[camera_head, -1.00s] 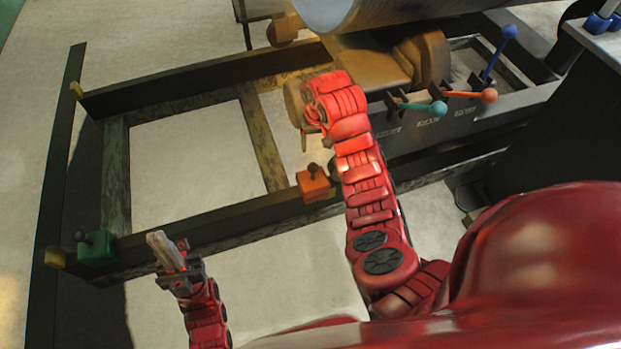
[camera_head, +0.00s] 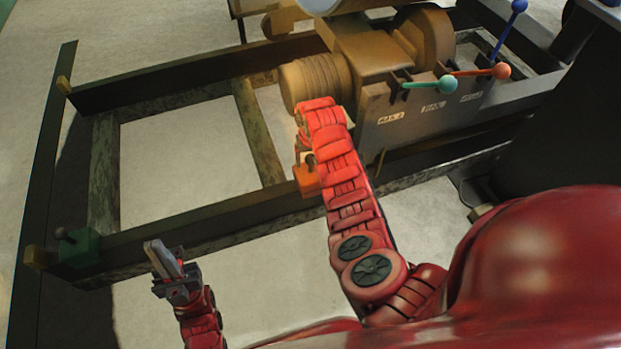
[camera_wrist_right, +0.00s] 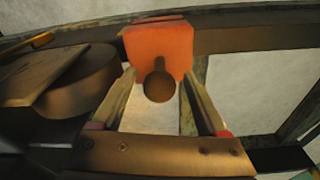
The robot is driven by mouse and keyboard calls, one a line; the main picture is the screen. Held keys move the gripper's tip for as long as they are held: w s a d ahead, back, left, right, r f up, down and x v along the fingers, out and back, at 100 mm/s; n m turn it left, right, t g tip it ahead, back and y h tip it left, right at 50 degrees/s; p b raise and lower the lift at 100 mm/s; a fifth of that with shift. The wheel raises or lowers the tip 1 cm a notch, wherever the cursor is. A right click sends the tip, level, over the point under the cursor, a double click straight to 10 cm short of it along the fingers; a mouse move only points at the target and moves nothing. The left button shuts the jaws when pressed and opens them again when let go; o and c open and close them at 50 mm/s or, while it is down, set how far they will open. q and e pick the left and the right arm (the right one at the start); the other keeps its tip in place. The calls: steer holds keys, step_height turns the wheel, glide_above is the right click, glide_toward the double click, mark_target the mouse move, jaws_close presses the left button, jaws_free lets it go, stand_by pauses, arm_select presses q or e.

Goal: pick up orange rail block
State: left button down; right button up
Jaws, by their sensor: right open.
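The orange rail block (camera_head: 306,181) sits on the near dark rail of the frame, partly covered by my right arm in the head view. In the right wrist view the orange rail block (camera_wrist_right: 158,42) lies just beyond the fingertips, with its dark round knob (camera_wrist_right: 159,86) pointing towards the camera. My right gripper (camera_wrist_right: 159,77) is open, one finger on each side of the knob, with visible gaps. In the head view the right fingers are mostly hidden by the wrist. My left gripper (camera_head: 162,258) is raised in front of the near rail, away from the block; its finger gap is unclear.
A green block (camera_head: 80,247) with a knob sits at the rail's left end. A brown winch drum (camera_head: 314,82) stands close beyond my right wrist. Floor inside the frame is clear.

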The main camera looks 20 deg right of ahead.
steer(key=shift+f, duration=0.4)
jaws_close()
stand_by(1.1)
